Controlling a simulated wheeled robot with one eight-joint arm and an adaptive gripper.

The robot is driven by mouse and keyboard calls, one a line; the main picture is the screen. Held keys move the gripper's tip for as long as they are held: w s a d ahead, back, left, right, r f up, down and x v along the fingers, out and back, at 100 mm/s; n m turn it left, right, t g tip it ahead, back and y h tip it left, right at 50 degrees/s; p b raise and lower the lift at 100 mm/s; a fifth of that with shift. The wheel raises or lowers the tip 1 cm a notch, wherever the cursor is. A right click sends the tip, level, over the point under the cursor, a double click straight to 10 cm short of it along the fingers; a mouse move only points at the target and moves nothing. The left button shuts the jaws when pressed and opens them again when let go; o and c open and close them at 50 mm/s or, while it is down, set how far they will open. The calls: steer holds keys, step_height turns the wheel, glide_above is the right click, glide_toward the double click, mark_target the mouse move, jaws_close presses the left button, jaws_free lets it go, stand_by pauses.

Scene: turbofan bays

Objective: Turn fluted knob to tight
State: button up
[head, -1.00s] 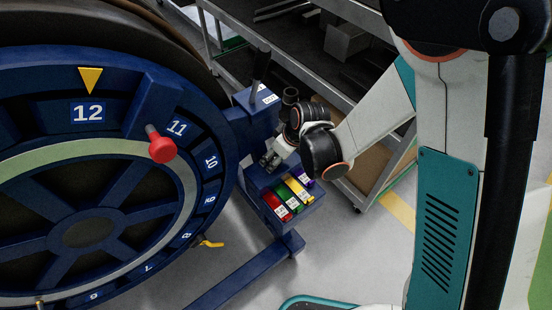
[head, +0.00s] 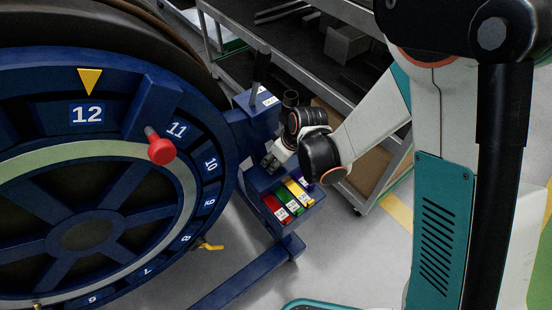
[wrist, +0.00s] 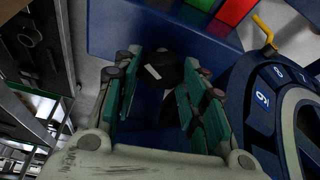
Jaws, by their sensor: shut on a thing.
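The fluted knob (wrist: 168,66) is a dark round knob with a white pointer mark, on the blue stand's box. In the wrist view it sits between the two green-padded fingers of my gripper (wrist: 160,80), which is shut on it. In the head view my gripper (head: 273,160) is at the front of the blue stand (head: 255,122), just above the coloured blocks. The knob is hidden there behind the gripper and wrist. I cannot read any tight marking.
Coloured, labelled blocks (head: 289,200) sit in a row below my gripper. The large blue numbered wheel (head: 45,215) with a red-knobbed handle (head: 161,150) stands at left. A yellow lever (head: 211,246) sticks out at its rim. A grey metal cart (head: 360,185) stands behind my arm.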

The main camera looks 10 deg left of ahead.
steer(key=m+b, duration=0.1)
steer(key=m, duration=0.1)
steer(key=m+t+h+b, duration=0.1)
steer(key=m, duration=0.2)
steer(key=shift+s+a+t, duration=0.15)
steer(key=shift+a+t, duration=0.05)
steer(key=shift+t, duration=0.1)
steer(key=m+h, duration=0.1)
steer(key=m, duration=0.1)
steer(key=m+h+b, duration=0.1)
steer(key=m, duration=0.2)
steer(key=shift+a+t, duration=0.1)
steer(key=shift+t, duration=0.2)
steer(key=o, duration=1.1)
steer(key=shift+c, duration=0.2)
steer(key=shift+r, duration=0.1)
steer(key=v, duration=0.7)
steer(key=shift+s+r, duration=0.15)
steer(key=shift+s, duration=0.05)
